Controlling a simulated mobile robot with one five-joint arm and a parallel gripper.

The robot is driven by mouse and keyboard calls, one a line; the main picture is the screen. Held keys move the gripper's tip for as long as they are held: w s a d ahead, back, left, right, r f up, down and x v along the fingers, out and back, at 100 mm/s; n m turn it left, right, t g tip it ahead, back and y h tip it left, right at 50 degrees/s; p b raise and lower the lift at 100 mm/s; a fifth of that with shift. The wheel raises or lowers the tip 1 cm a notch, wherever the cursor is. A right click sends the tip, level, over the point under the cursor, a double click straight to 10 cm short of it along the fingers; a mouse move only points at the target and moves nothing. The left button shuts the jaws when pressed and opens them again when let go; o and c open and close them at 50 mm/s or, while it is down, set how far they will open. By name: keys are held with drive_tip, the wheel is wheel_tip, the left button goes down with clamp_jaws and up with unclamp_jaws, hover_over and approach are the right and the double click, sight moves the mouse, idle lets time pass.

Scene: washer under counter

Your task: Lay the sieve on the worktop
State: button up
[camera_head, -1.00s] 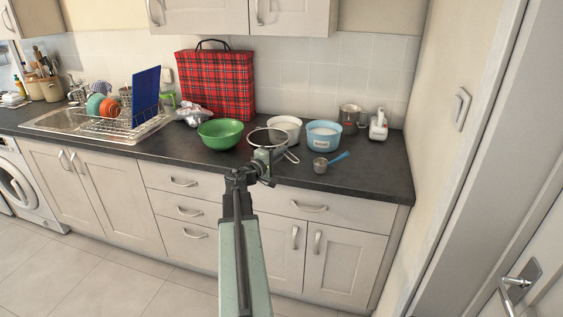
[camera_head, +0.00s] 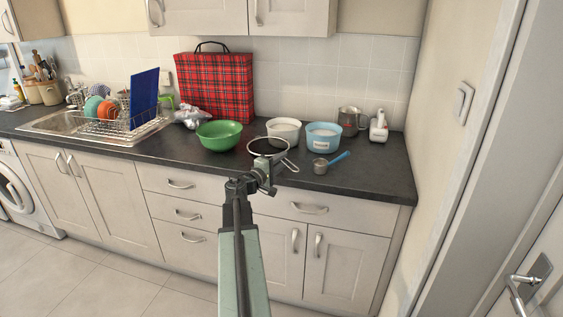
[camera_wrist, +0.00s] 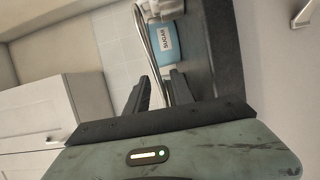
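The sieve (camera_head: 268,147), a round metal rim with dark mesh and a wire handle, is at the front of the dark worktop (camera_head: 375,182), in front of the white tub. My gripper (camera_head: 268,166) is at the sieve's near side. In the wrist view my gripper's fingers (camera_wrist: 162,92) stand on either side of the thin, edge-on metal of the sieve (camera_wrist: 149,45), and appear shut on it. The sieve looks roughly level and low over the worktop; I cannot tell whether it touches.
A green bowl (camera_head: 219,135) is left of the sieve. A white tub (camera_head: 284,131) and blue sugar tub (camera_head: 323,137) stand behind and right. A measuring cup with blue handle (camera_head: 321,166) lies close on the right. The worktop's front right is bare.

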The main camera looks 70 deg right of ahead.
drive_tip(key=shift+r+p, duration=0.3)
drive_tip(key=v, duration=1.2)
drive_tip(key=shift+f, duration=0.15)
